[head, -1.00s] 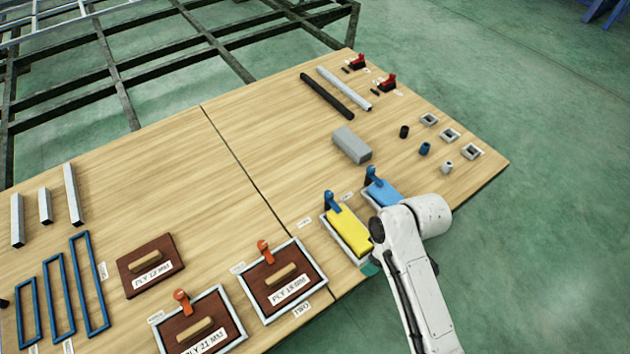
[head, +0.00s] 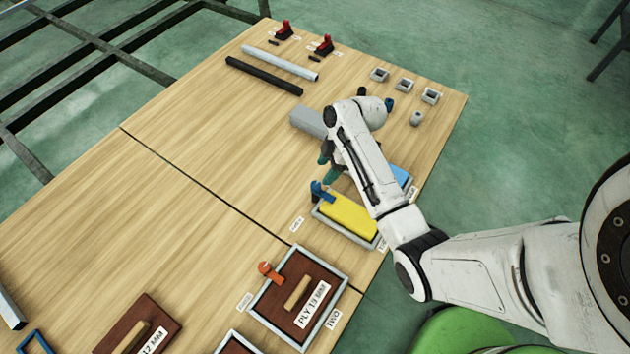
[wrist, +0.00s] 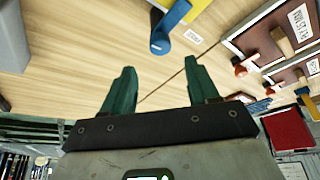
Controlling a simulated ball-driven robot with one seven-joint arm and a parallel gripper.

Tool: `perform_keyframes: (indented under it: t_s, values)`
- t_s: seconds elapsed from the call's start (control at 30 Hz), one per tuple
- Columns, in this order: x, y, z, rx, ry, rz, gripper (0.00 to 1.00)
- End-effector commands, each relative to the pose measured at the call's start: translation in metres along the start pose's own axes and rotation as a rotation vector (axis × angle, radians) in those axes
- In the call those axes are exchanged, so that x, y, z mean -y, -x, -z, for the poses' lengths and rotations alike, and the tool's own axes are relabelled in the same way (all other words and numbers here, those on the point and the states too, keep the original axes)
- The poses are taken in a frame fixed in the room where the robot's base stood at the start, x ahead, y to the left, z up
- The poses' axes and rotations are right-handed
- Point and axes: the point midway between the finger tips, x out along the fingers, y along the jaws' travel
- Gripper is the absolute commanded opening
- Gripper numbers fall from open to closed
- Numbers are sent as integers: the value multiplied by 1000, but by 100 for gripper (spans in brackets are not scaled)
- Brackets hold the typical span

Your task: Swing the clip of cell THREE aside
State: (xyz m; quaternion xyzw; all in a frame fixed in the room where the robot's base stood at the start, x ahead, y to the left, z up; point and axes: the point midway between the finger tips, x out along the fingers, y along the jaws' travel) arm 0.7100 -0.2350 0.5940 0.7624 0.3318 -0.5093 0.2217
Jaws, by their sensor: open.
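A tray with a yellow block (head: 348,213) stands near the table's front right edge. A blue clip (head: 320,192) sits at its back end and reaches over the block. A tag (head: 383,244) at the tray's front starts with T but is partly hidden, so I cannot read THREE on it. A blue clip also shows in the wrist view (wrist: 170,27), beyond my fingertips. My gripper (head: 326,165) is open and empty, just behind and above the yellow tray's clip, apart from it. Both green fingers show in the wrist view (wrist: 160,80).
A blue block (head: 400,176) in a tray stands right of the yellow one, its clip hidden by my arm. A grey block (head: 307,122) lies behind my gripper. Cell TWO's tray (head: 335,262) with an orange clip (head: 267,269) stands to the left. The table's middle is bare.

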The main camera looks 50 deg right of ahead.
Motion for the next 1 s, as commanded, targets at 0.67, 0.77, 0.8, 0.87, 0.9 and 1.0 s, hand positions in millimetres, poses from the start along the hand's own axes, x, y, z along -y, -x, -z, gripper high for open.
perform_keyframes:
  t_s: [0.67,0.77,0.8,0.87,0.9,1.0]
  values:
    - [0,-71,0,0,-2,-1,59]
    - [0,-70,0,0,-2,-1,59]
    - [0,-70,0,0,-1,-1,59]
    - [0,-70,0,0,-1,0,55]
    - [0,-70,0,0,-2,0,51]
    - [0,-70,0,0,-1,0,41]
